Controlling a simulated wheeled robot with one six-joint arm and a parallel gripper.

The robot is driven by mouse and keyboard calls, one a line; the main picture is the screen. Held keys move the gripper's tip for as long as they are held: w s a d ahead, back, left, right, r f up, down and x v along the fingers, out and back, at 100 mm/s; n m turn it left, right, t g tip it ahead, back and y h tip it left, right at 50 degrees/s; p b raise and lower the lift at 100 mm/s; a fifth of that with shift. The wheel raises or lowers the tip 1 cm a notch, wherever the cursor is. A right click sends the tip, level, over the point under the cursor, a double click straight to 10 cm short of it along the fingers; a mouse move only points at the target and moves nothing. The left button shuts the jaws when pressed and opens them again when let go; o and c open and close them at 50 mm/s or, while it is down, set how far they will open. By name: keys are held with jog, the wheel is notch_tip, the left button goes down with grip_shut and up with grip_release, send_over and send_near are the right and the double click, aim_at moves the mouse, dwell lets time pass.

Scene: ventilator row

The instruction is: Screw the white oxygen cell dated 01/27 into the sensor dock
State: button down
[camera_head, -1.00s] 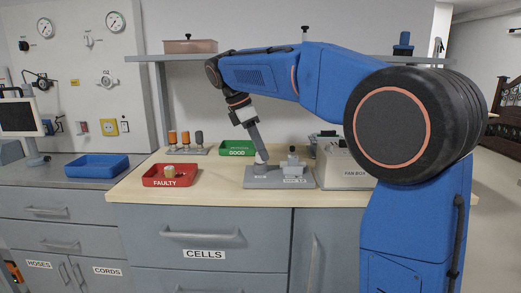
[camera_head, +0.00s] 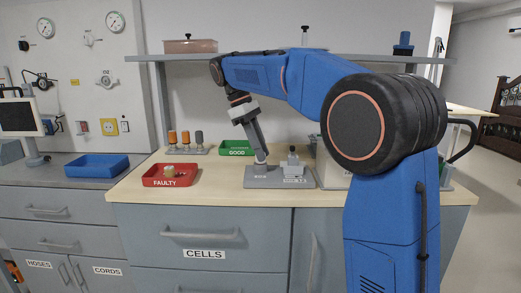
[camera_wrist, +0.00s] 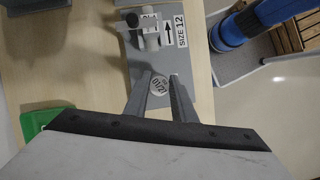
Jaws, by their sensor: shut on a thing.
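My gripper (camera_head: 261,158) reaches down to the left part of the sensor dock (camera_head: 262,184), a grey plate on the bench. In the wrist view my gripper (camera_wrist: 160,86) has its two fingers on either side of a round white oxygen cell (camera_wrist: 158,85), shut on it. The cell's top carries small print that looks like 01/27. The cell is over the bare end of the dock (camera_wrist: 186,68); the fingers hide whether it is seated. A grey fixture (camera_wrist: 148,30) stands on the dock's other end beside a "SIZE 12" label and an arrow.
A red FAULTY tray (camera_head: 170,183) holding a small tan item stands left of the dock. A green GOOD tray (camera_head: 236,154) is behind. Several orange and grey cylinders (camera_head: 186,138) stand at the back left. A light box (camera_head: 335,178) stands right of the dock. A shelf (camera_head: 180,57) runs above.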

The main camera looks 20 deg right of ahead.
jog(key=c, duration=1.6)
grip_release()
jog(key=n, duration=0.2)
jog(key=n+t, duration=0.1)
jog(key=n, duration=0.1)
jog(key=shift+t+h, duration=0.3)
jog(key=n+t, duration=0.1)
jog(key=n, duration=0.3)
jog(key=shift+n+t, duration=0.4)
